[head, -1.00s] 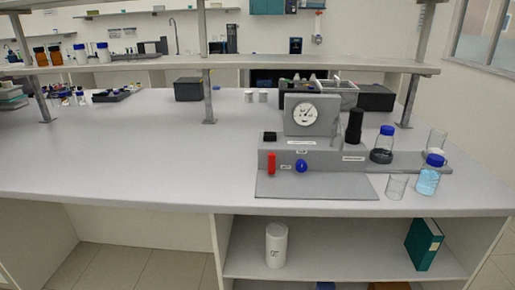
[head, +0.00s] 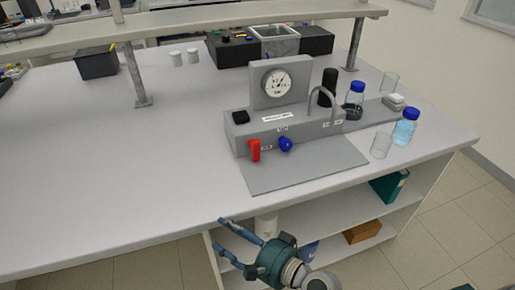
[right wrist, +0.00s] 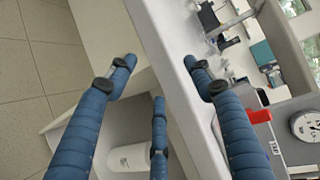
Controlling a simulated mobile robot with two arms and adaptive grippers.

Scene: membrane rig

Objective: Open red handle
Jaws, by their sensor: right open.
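The red handle (head: 255,150) is on the front face of the grey membrane rig (head: 295,180), left of a blue knob (head: 286,144). It points down in the head view. The red handle also shows at the right of the right wrist view (right wrist: 259,117), partly behind a finger. My right gripper (head: 222,238) is open and empty in front of the bench's front edge, lower in the picture than the handle and apart from it. Its blue fingers (right wrist: 160,68) are spread in the right wrist view. My left gripper is not in view.
A round gauge (head: 276,84) stands on the rig. Glass beakers (head: 381,145) and a blue-capped bottle (head: 405,127) stand to its right. The bench top (head: 120,190) left of the rig is clear. A white container (right wrist: 128,157) sits on the shelf below.

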